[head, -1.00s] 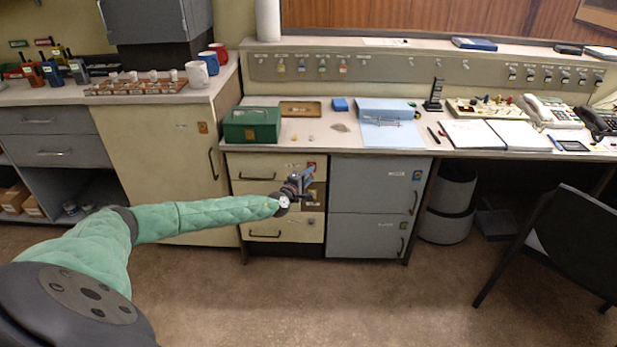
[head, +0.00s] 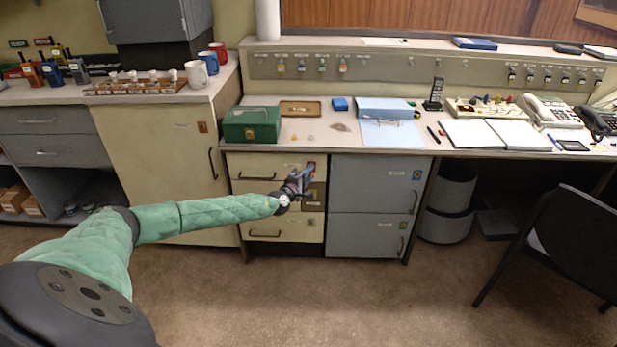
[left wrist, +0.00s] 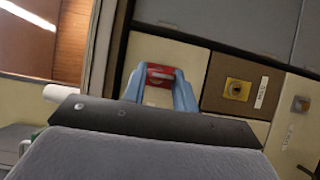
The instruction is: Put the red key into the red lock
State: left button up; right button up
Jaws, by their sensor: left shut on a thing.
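My left gripper (head: 304,179) is in front of the top cream drawer, by its right end. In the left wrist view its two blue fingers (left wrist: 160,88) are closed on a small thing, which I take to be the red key. A red patch (left wrist: 160,72) with a pale bar shows between the fingertips. I cannot tell how much of it is key and how much is the red lock behind. The red lock (head: 311,166) shows in the head view just past the fingertips. Whether the key touches the lock is hidden. My right gripper is not in view.
A yellow lock (left wrist: 238,89) sits on the brown drawer below. Grey cabinet doors (head: 378,190) stand to the right. The desk top above holds a green box (head: 251,125) and a blue binder (head: 388,110). A black chair (head: 560,240) stands at the right.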

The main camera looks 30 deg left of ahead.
pick_arm(q)
jog(key=shift+w+a+b, duration=0.5)
jog(key=shift+w+b, duration=0.05)
jog(key=shift+w, duration=0.3)
dwell(0.4)
